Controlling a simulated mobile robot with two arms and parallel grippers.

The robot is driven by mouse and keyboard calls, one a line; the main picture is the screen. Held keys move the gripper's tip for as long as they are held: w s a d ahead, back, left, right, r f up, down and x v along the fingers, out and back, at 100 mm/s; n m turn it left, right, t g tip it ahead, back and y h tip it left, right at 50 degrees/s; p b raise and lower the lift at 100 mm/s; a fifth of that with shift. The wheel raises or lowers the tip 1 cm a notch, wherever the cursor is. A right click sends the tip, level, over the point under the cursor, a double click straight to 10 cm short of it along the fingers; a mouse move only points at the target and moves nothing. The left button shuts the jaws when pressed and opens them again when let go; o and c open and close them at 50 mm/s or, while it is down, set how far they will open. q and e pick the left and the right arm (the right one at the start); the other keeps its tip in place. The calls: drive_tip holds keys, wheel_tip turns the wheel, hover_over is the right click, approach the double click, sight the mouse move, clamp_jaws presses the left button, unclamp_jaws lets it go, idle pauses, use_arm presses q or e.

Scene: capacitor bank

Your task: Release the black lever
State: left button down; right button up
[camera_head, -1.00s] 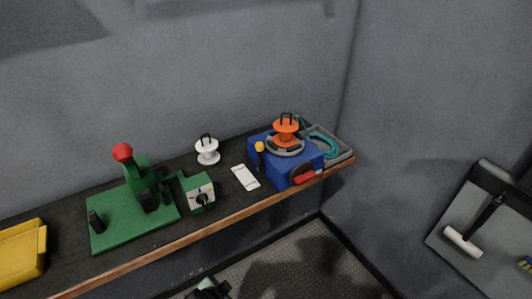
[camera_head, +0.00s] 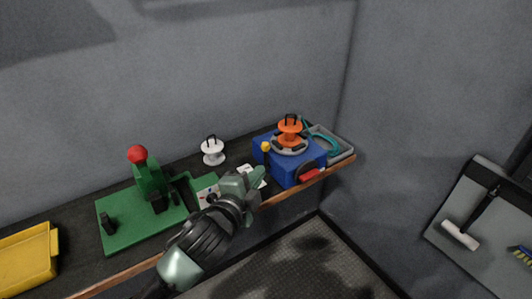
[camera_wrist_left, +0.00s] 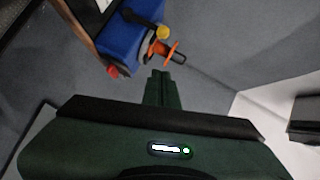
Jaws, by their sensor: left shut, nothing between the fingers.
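My left gripper (camera_head: 260,176) is shut and empty, in front of the blue box's left side and below the lever in the head view. In the left wrist view its closed green fingers (camera_wrist_left: 162,76) are apart from the lever. An orange spool (camera_head: 290,130) sits on the box. My right gripper is not in view.
A red handle (camera_head: 310,175) projects from the box's front. A grey tray (camera_head: 345,151) with teal cable is at right. A white spool (camera_head: 212,150), green press (camera_head: 150,185), green box with a dial (camera_head: 204,190) and yellow bin (camera_head: 28,257) line the bench (camera_head: 75,230).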

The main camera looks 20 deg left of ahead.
use_arm(q)
drive_tip(key=shift+w, duration=0.1)
drive_tip(key=p, duration=0.3)
hover_over(266, 156)
drive_tip(key=s+d, duration=0.4)
drive_tip(key=s, duration=0.2)
wheel_tip(266, 156, down, 2)
drive_tip(key=w+a, duration=0.1)
drive_tip(key=w+a+f, duration=0.1)
drive_tip(key=a, duration=0.1)
drive_tip(key=shift+w+f+p, duration=0.15)
drive_tip(key=shift+f+p, duration=0.15)
drive_tip(key=shift+p, duration=0.05)
drive_tip(key=shift+w, duration=0.1)
